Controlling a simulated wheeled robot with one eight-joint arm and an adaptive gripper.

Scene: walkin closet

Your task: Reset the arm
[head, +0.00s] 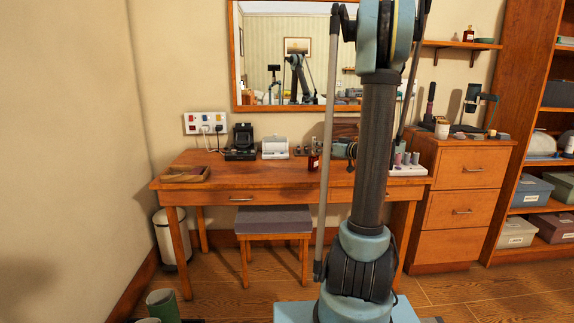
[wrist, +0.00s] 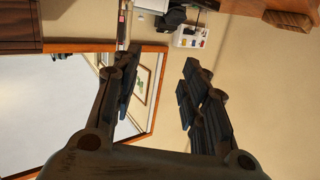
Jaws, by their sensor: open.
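My arm rises through the middle of the head view and leaves it at the top. In the wrist view my gripper (wrist: 160,78) has its two dark fingers spread wide apart. Nothing is between them except the wall and the mirror frame behind. In the head view a small teal and dark part shows just left of my arm column, in front of the table; I cannot make out the fingers there.
A wooden dressing table (head: 270,182) stands behind my arm, with a small red-brown bottle (head: 313,160), a white box (head: 275,148) and a wooden tray (head: 186,173). A stool (head: 272,221) is under it. A mirror (head: 275,60) and outlet panel (head: 205,123) are on the wall. Drawers (head: 460,200) stand right.

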